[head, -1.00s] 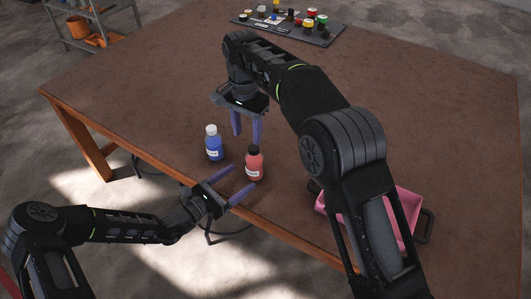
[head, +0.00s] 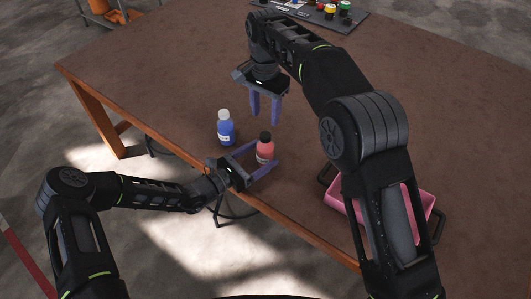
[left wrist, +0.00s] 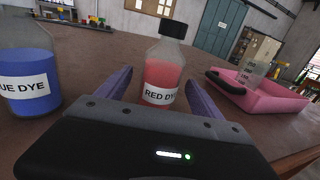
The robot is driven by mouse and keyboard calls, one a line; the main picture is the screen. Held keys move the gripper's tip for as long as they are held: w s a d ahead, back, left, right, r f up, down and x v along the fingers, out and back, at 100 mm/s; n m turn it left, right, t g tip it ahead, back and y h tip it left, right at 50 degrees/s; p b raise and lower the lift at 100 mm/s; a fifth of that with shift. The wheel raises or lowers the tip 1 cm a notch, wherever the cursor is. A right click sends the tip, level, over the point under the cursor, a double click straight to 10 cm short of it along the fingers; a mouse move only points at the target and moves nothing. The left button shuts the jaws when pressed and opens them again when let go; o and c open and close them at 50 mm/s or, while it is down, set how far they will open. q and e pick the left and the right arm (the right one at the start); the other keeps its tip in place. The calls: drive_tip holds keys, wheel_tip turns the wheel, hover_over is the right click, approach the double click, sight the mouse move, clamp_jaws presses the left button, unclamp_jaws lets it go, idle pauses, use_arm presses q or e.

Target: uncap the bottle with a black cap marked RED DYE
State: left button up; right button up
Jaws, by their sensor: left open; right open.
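The red bottle (head: 265,151) with a black cap (head: 265,136) stands upright on the brown table near its front edge. In the left wrist view the bottle (left wrist: 162,75) shows its RED DYE label, and the black cap (left wrist: 173,29) is on it. My left gripper (head: 262,162) is open, low, with its purple fingers on either side of the bottle; I cannot tell whether they touch it. My right gripper (head: 265,110) is open and empty, pointing down above the table, behind the red bottle.
A blue bottle (head: 226,130) with a pale cap, labelled BLUE DYE in the left wrist view (left wrist: 25,80), stands just left. A pink tray (head: 424,199) with dark handles is at right; a clear marked container (left wrist: 252,73) stands in it. A dark board (head: 345,22) with colourful items lies at the back.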

sight(272, 148)
use_arm(q)
drive_tip(key=x, duration=0.4)
drive_tip(key=shift+w+d, duration=0.3)
clamp_jaws()
idle(0.6)
